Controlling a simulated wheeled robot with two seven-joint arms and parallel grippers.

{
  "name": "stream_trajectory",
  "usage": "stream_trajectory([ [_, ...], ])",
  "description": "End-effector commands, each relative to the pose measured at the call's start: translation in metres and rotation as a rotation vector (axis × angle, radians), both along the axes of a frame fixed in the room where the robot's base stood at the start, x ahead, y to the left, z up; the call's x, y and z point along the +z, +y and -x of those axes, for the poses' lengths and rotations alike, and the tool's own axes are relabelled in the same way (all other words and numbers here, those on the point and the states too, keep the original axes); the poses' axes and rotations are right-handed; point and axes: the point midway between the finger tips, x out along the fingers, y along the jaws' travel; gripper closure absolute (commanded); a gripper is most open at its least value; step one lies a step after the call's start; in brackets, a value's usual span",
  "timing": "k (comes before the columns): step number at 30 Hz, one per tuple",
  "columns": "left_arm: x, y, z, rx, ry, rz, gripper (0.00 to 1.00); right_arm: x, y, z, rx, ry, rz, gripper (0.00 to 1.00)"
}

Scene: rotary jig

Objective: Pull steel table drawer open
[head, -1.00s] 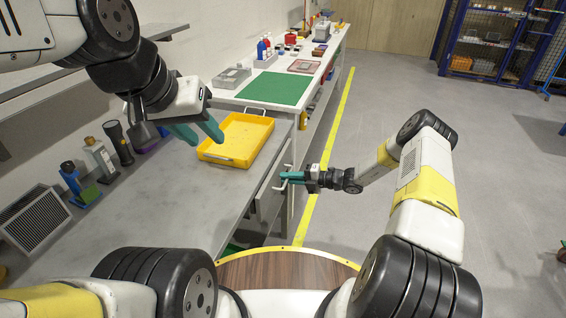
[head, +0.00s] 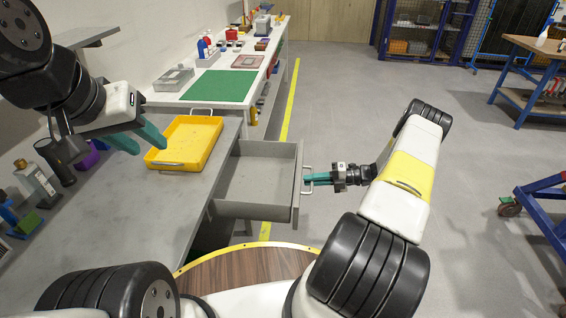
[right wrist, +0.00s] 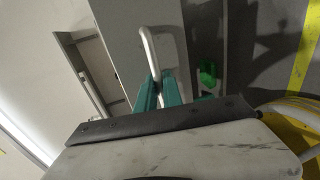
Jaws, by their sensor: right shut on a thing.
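The grey steel table (head: 182,195) stands at the left in the head view. Its drawer (head: 258,178) is pulled far out from under the tabletop, and its inside looks empty. My right gripper (head: 311,181) is at the drawer's front, shut on the metal drawer handle (head: 306,172). In the right wrist view the handle (right wrist: 151,50) rises from between the teal fingers (right wrist: 158,92). My left gripper (head: 141,137) is above the tabletop beside the yellow tray, with its teal fingers apart and nothing seen between them.
A yellow tray (head: 178,160) lies on the tabletop near the drawer. Bottles and small tools line the left wall side. A white bench with a green mat (head: 218,86) stands beyond. A blue cart (head: 545,205) is at the right. The floor between is clear.

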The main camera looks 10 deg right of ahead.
Motion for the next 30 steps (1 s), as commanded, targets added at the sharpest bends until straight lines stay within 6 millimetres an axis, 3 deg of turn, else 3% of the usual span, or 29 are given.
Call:
stream_trajectory([
  [3,0.000,0.000,0.000,0.000,0.000,0.000,0.64,-0.001,-0.022,0.007,-0.002,0.002,0.002,1.00],
  [10,0.000,0.000,0.000,0.000,0.000,0.000,0.64,-0.001,-0.044,0.015,0.000,0.002,0.002,1.00],
  [25,0.000,0.000,0.000,0.000,0.000,0.000,0.64,-0.001,-0.051,0.017,0.000,0.002,0.001,1.00],
  [27,0.000,0.000,0.000,0.000,0.000,0.000,0.64,-0.001,-0.051,0.017,0.000,0.002,0.001,0.79],
  [29,0.000,0.000,0.000,0.000,0.000,0.000,0.64,-0.001,-0.051,0.017,0.000,0.002,0.001,0.68],
  [30,0.000,0.000,0.000,0.000,0.000,0.000,0.64,-0.001,-0.051,0.017,0.000,0.001,0.001,0.68],
])
